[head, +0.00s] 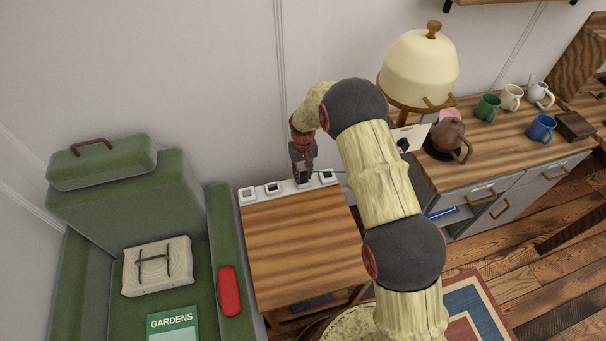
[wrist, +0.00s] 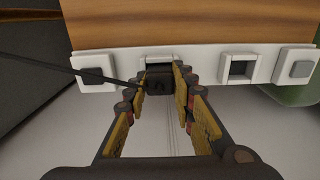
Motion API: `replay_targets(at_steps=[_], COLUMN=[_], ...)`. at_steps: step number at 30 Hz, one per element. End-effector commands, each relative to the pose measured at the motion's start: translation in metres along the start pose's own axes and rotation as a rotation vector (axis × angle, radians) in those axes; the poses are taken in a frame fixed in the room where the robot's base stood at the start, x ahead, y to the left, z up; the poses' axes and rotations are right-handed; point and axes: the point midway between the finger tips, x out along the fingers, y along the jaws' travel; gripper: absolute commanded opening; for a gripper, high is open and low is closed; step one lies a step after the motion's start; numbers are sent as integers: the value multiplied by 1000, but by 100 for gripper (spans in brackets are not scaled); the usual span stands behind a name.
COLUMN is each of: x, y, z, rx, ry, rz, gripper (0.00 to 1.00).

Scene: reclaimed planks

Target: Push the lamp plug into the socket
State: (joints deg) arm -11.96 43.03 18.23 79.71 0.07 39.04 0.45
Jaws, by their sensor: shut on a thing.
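A white socket strip (head: 287,189) runs along the back edge of the small wooden table. It crosses the top of the wrist view (wrist: 199,68), with an open socket (wrist: 238,68) right of centre and grey square covers at either side. My gripper (head: 303,178) is at the strip, right of its middle in the head view. In the wrist view my gripper (wrist: 161,84) is shut on the dark lamp plug (wrist: 159,80). The plug is in front of a socket in the strip. I cannot tell how far in it is. A black cord (wrist: 85,73) runs left from it.
A cream lamp (head: 418,70) stands on the counter at the right, near a brown teapot (head: 447,137) and several mugs. A green armchair (head: 180,200) is at the left. The small wooden tabletop (head: 300,240) is clear.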

Motion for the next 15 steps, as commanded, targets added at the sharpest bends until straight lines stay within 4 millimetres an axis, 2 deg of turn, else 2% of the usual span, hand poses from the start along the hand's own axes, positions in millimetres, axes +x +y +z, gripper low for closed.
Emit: replay_targets(at_steps=[15], x=[7], y=[0], z=[0], rx=[0], ry=[0], rz=[0], gripper=[0])
